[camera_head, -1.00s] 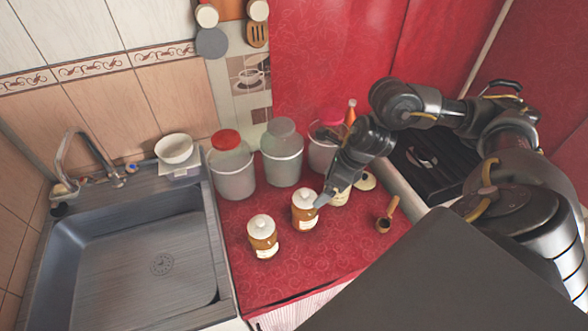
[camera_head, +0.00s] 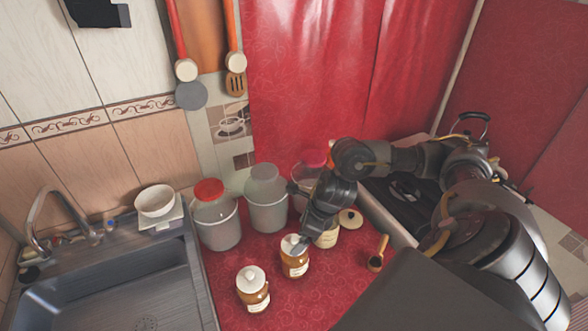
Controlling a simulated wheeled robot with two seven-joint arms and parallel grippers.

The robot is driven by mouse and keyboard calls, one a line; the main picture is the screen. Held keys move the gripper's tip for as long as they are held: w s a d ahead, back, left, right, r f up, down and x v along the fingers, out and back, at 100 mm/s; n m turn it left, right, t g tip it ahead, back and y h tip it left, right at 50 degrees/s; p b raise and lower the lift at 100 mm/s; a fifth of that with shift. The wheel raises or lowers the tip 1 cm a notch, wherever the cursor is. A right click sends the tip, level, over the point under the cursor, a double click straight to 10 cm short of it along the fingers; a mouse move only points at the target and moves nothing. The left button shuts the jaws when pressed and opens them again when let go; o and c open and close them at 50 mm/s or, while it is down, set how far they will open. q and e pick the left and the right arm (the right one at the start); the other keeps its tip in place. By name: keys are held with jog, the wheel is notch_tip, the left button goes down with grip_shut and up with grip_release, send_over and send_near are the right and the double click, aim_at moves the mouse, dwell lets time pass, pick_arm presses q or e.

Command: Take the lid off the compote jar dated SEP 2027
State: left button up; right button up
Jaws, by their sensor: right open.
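Two brown compote jars with white lids stand on the red counter: a front-left jar (camera_head: 254,297) and a middle jar (camera_head: 294,266). Labels are visible, but the dates are too small to read. My right gripper (camera_head: 302,246) is open and points down at the right side of the middle jar's lid (camera_head: 291,243). Whether it touches the lid cannot be told. My left gripper is not in view.
Large containers stand behind the jars: a red-lidded one (camera_head: 216,222), a grey-lidded one (camera_head: 267,205) and a pink-lidded one, partly hidden. A sink (camera_head: 125,295) is at left. Red counter is clear in front.

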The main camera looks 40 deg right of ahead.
aim_at(296, 239)
jog(key=x, duration=0.1)
jog(key=p+x, duration=0.1)
jog(key=x, duration=0.3)
jog(key=shift+d, duration=0.3)
jog(key=shift+c, duration=0.3)
jog(key=c, duration=1)
